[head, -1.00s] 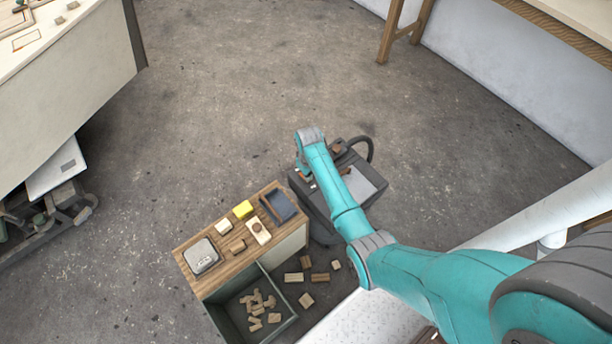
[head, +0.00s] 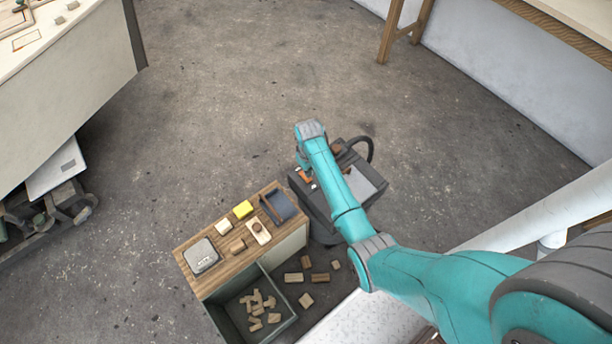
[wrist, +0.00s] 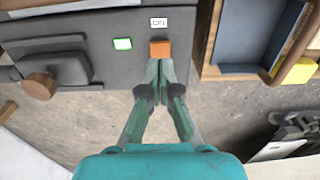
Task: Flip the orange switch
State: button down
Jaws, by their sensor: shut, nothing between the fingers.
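The orange switch (wrist: 160,48) sits near the edge of a dark grey machine (wrist: 105,30), below a small white label (wrist: 158,22). My gripper (wrist: 160,68) has its fingers together and empty, with the tips right at the near edge of the switch; I cannot tell whether they touch it. In the head view a bit of the orange switch (head: 305,176) shows beside my arm on the machine (head: 318,212). My arm hides much of the machine there, and the fingers do not show clearly.
A green-rimmed white button (wrist: 122,44) and a brown knob (wrist: 38,86) are also on the machine. Beside it stands a wooden-topped cabinet (head: 215,238) with a dark tray (head: 279,205) and a yellow block (head: 243,209). Loose wooden blocks lie on the floor.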

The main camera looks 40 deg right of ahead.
jog(key=shift+r, duration=1.7)
jog(key=shift+t, duration=0.6)
jog(key=s+a+f, duration=0.1)
jog(key=s+f, duration=0.1)
jog(key=s+a+f, duration=0.1)
jog(key=s, duration=0.1)
jog(key=shift+a+f, duration=0.35)
jog(key=shift+a, duration=0.05)
jog(key=s+a+r+t+h, duration=0.1)
jog(key=s+a+t, duration=0.3)
jog(key=s, duration=0.5)
jog(key=s+a+t, duration=0.2)
jog(key=s+a, duration=0.3)
jog(key=s, duration=0.4)
jog(key=s+a+r+t, duration=0.1)
jog(key=s+r, duration=0.4)
jog(key=r, duration=0.5)
jog(key=s+a+r+t, duration=0.2)
jog(key=s+r+t, duration=0.2)
jog(key=r, duration=0.6)
jog(key=s+a+r+t+y, duration=0.1)
jog(key=s+r+t, duration=0.1)
jog(key=s+r, duration=0.6)
notch_tip(320, 180, up, 3)
jog(key=shift+a+f+t, duration=0.2)
jog(key=shift+a+t, duration=0.15)
jog(key=shift+t, duration=0.05)
jog(key=shift+w, duration=0.1)
